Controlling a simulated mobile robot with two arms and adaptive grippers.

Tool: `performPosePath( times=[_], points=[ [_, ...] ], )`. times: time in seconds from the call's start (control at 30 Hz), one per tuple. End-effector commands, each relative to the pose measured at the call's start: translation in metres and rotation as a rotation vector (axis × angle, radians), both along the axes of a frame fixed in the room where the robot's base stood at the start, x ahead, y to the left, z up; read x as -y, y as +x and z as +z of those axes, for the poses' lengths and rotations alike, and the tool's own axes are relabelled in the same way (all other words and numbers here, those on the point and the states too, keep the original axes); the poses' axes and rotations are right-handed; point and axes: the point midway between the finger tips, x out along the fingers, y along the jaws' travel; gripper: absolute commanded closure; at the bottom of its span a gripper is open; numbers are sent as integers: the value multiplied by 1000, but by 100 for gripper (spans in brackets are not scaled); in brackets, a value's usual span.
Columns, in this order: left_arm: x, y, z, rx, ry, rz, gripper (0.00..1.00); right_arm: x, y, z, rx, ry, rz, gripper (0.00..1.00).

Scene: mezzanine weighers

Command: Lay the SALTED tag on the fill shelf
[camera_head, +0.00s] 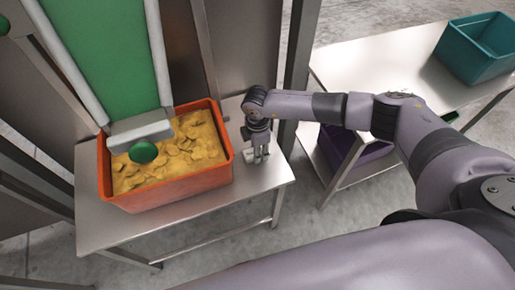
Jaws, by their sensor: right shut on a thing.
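My right gripper (259,156) points down, low over the right part of a steel shelf (178,220), which appears to be the fill shelf. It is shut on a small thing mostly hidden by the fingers. No lettering shows, so I cannot tell from the picture that this is the SALTED tag. I cannot tell whether the held thing touches the shelf. No other tag can be made out. My left gripper is not in view.
An orange crate (180,195) of yellow chips fills the shelf's left and middle, under a green chute (105,50). A steel post (298,70) rises behind my right gripper. Another steel table (390,60) at right bears a teal crate (480,58); a purple crate (345,150) sits below.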

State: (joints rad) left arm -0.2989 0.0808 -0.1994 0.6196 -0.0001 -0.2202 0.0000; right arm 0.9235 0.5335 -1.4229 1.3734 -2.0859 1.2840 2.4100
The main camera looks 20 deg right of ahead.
Motion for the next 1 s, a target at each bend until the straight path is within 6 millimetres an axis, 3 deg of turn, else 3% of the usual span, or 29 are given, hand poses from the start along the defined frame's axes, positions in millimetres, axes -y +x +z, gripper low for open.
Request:
performPosePath(
  times=[0.33, 0.37, 0.63, 1.0],
  points=[
    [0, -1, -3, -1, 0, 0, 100, 0, 0, -4, 0, 0, 0, 87],
    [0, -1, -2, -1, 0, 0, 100, 0, 0, -4, 0, 0, 0, 63],
    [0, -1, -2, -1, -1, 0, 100, 0, 0, -3, 0, 0, 0, 45],
    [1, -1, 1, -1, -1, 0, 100, 0, 0, 1, 1, 0, 0, 43]
  ],
)
